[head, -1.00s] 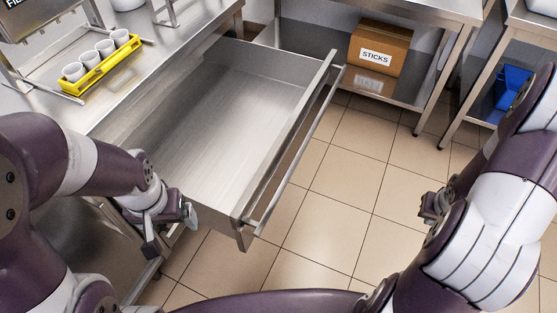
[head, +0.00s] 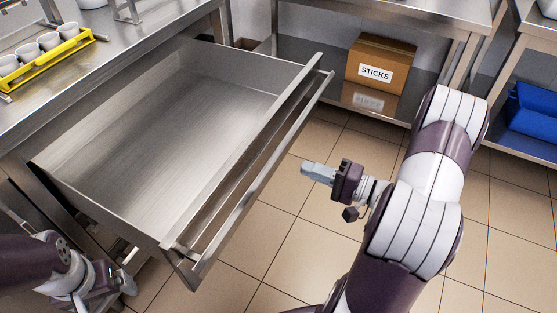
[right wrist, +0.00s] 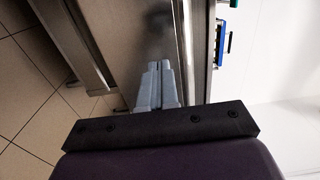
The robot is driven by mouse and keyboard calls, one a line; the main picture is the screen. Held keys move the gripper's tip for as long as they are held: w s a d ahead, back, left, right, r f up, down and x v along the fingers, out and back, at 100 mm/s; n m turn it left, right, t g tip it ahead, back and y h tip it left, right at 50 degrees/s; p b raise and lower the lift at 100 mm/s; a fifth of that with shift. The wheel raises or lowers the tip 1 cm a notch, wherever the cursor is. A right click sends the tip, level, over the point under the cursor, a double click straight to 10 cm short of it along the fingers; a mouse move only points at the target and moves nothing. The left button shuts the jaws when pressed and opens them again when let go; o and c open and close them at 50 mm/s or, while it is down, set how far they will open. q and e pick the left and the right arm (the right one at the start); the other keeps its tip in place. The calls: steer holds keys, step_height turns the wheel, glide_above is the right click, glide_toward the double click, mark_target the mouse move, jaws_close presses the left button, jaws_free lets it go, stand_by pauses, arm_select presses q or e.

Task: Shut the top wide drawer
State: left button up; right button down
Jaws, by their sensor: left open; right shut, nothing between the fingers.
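The top wide drawer (head: 165,130) is pulled out from under the steel counter and looks empty in the head view. Its front panel carries a long bar handle (head: 262,165) facing right. My right gripper (head: 304,168) is shut and empty, to the right of the handle with a visible gap, its fingers pointing left toward the drawer front. Its closed fingers also show in the right wrist view (right wrist: 158,66), near steel surfaces that I cannot clearly identify. My left gripper (head: 127,278) is open at the lower left, near the drawer's near front corner and apart from the handle.
A yellow rack (head: 38,58) with white cups stands on the counter (head: 140,35). A cardboard box labelled STICKS (head: 380,66) sits on a low shelf behind. A blue bin (head: 532,110) is at the right. The tiled floor (head: 300,250) before the drawer is clear.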

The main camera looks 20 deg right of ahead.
mark_target(268, 154)
steer(key=b+x, duration=0.2)
steer(key=x, duration=0.6)
steer(key=shift+w+a, duration=0.15)
steer(key=shift+a, duration=0.05)
arm_select(q)
step_height(268, 154, down, 3)
